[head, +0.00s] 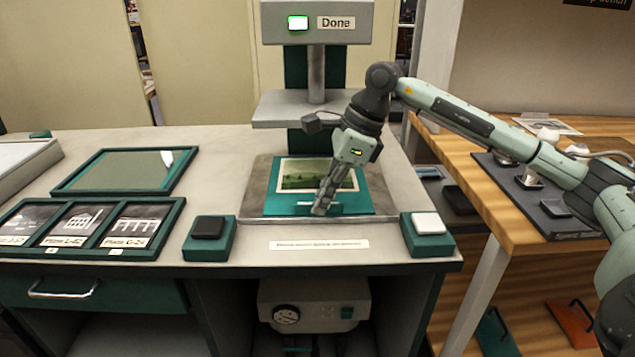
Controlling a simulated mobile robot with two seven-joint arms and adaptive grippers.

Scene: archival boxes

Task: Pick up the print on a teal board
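The print (298,174) is a green landscape picture with a pale border. It lies on a teal board (283,205), flat on the grey bed of the machine with the lit "Done" sign. My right gripper (321,207) points down over the front middle of the board and covers part of the print's right half. Its fingers overlap from this side, so I cannot tell whether they are open or shut, or whether they touch the board. My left gripper is not in view.
The machine's head (316,22) and grey shelf (290,110) stand behind the board. A black button (208,227) and a white button (428,223) flank the bed. At left are an empty-looking teal tray (75,183) and a framed rack (164,238) of labelled photos.

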